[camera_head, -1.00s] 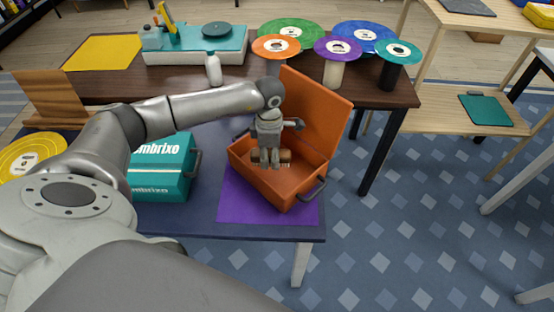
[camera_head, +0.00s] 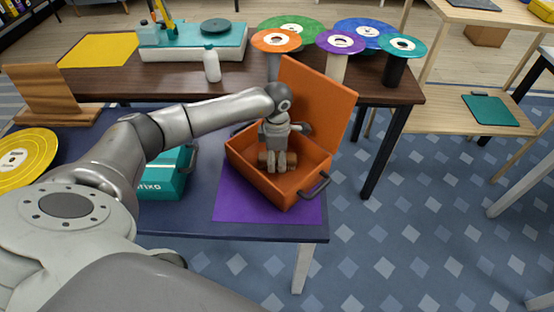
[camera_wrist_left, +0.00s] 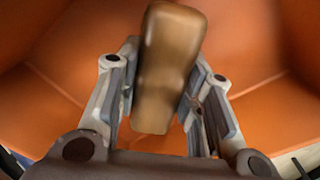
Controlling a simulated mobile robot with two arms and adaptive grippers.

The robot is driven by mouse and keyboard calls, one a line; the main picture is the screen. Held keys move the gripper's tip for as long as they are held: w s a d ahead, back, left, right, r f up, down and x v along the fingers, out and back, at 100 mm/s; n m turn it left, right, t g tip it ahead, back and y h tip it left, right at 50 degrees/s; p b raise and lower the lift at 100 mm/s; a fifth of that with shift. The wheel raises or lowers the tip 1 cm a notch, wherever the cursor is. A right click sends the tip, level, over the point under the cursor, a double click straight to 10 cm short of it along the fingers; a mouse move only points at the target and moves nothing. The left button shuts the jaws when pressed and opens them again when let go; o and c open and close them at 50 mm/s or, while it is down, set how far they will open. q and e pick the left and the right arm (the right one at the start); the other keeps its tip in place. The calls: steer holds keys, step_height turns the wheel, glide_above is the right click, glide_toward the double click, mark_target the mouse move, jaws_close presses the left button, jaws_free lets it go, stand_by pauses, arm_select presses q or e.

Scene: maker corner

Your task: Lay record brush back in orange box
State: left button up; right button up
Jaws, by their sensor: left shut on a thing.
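The orange box (camera_head: 264,184) stands open on a purple mat (camera_head: 237,205), its lid (camera_head: 322,103) raised at the back. My left gripper (camera_head: 277,164) is inside the box opening, pointing down. It is shut on the record brush (camera_head: 264,158), a brown block. In the left wrist view the brush (camera_wrist_left: 166,70) lies between the two fingers (camera_wrist_left: 163,105), with orange walls around it. I cannot tell whether the brush touches the box floor. My right gripper is not in view.
A teal case (camera_head: 168,183) stands left of the box, partly behind my left arm. A dark wooden table (camera_head: 376,97) behind holds a white bottle (camera_head: 212,66), a turntable (camera_head: 195,47) and several records on stands. A yellow record (camera_head: 30,148) lies far left.

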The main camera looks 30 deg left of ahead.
mark_target(277, 156)
arm_select(q)
steer(key=shift+f, duration=0.2)
steer(key=o, duration=1)
steer(key=shift+r, duration=0.1)
steer(key=shift+r, duration=0.2)
step_height(277, 156, up, 12)
steer(key=shift+b, duration=0.4)
steer(key=shift+s+f, duration=0.1)
steer(key=shift+f, duration=0.1)
